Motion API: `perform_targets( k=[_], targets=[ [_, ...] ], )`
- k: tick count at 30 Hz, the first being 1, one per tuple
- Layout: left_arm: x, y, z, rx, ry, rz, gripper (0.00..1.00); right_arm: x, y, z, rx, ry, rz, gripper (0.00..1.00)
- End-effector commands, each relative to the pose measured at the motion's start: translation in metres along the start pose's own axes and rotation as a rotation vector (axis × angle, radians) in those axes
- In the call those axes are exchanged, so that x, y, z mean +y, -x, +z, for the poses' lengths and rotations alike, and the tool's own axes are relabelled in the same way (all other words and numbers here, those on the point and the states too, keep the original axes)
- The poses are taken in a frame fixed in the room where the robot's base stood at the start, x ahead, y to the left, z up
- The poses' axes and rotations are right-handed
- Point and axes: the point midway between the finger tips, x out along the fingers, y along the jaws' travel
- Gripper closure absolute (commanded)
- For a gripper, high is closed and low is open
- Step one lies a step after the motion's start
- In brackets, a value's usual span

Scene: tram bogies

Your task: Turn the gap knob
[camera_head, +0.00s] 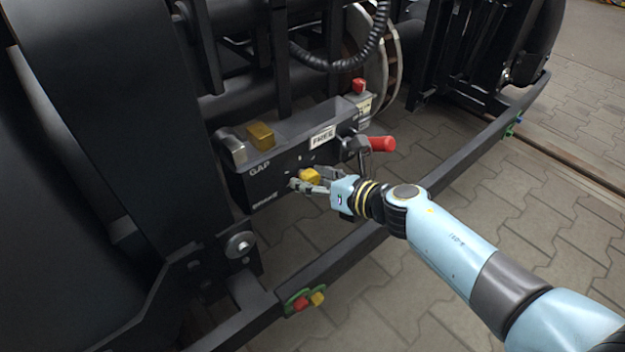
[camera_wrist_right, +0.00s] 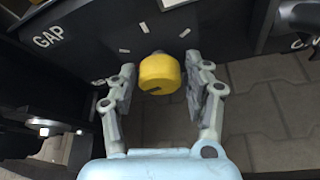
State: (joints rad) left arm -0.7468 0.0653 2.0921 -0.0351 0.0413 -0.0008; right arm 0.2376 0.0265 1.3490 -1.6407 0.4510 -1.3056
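The yellow knob (camera_head: 310,176) sits on the front face of a dark box (camera_head: 243,180) lettered GAP and BRAKE. In the right wrist view the yellow knob (camera_wrist_right: 160,73) is round, with a dark mark low on its face and white ticks on the panel around it. My right gripper (camera_head: 306,178) is at the knob. In the wrist view my right gripper (camera_wrist_right: 158,80) is open, one finger on each side of the knob, with narrow gaps showing. The GAP lettering (camera_wrist_right: 48,36) is left of the knob. My left gripper is not in view.
A yellow block (camera_head: 261,135) and a FREE plate (camera_head: 322,138) are on the box. A red handle (camera_head: 382,144) sticks out to its right, near a red button (camera_head: 358,86). A dark beam (camera_head: 350,248) runs below my right arm. Paving lies clear beyond it.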

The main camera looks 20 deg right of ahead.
Motion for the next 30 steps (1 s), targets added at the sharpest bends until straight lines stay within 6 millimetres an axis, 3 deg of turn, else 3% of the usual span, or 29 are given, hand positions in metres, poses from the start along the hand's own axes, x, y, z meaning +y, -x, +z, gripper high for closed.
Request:
perform_targets(
  k=[1,9,19,27,28,30],
  targets=[
    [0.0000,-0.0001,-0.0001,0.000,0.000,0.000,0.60,0.0000,0.0001,-0.0001,0.000,0.000,0.000,0.58],
    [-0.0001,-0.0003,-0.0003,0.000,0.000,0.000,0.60,-0.0001,0.0002,-0.0002,0.000,0.000,0.000,0.92],
    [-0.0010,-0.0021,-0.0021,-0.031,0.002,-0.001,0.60,0.0011,0.0001,-0.0001,-0.001,0.236,-0.098,0.93],
    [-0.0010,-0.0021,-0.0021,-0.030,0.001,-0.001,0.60,0.0004,0.0002,-0.0002,0.000,0.252,-0.105,0.93],
    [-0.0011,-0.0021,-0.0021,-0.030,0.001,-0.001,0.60,0.0004,0.0002,-0.0002,0.000,0.252,-0.104,0.59],
    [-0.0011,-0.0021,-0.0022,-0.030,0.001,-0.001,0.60,0.0004,0.0002,-0.0002,0.000,0.252,-0.104,0.50]
  ],
)
